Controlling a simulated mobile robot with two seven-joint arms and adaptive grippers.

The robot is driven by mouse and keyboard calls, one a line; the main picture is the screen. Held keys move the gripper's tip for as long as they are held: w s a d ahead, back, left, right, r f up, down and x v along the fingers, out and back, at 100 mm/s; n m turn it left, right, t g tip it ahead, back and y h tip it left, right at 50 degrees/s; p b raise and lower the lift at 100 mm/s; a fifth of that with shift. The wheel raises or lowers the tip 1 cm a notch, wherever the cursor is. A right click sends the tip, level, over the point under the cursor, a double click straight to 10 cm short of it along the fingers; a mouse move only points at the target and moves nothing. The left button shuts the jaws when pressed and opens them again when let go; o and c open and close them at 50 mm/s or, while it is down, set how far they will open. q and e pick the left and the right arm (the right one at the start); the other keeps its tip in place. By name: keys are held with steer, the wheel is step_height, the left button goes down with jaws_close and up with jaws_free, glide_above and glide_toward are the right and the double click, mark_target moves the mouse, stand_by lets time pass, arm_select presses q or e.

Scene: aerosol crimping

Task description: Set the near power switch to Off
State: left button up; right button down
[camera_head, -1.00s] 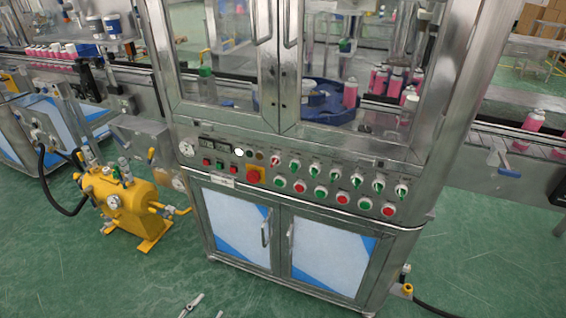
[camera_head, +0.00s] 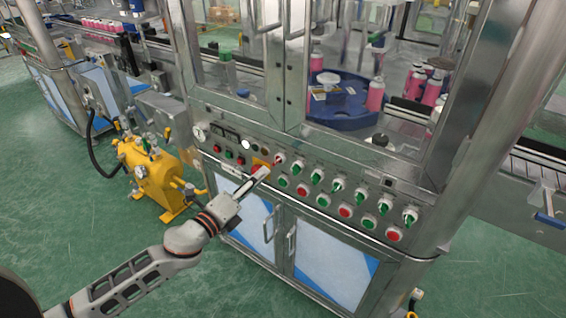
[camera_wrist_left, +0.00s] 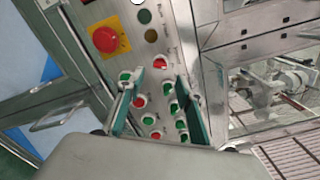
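The panel of the steel machine carries a row of rotary switches. The power switch with the red handle (camera_head: 280,159) is at the left end of the row, and the others have green handles. In the left wrist view the red handle (camera_wrist_left: 160,63) shows just beyond the fingertips, roughly between them. I cannot read its On or Off marking. My left gripper (camera_head: 269,169) is close in front of the panel, just below and left of the red switch. Its two fingers (camera_wrist_left: 159,78) are apart with nothing held. My right gripper is not in view.
A red emergency stop on a yellow plate (camera_wrist_left: 105,40) sits beside the switch, partly hidden by the gripper in the head view. Red and green buttons (camera_head: 323,201) lie below the switches. A yellow tank unit (camera_head: 150,180) stands on the floor left of the machine.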

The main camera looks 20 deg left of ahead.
mark_target(274, 164)
arm_select(q)
steer(key=shift+x, duration=3.8)
jaws_close()
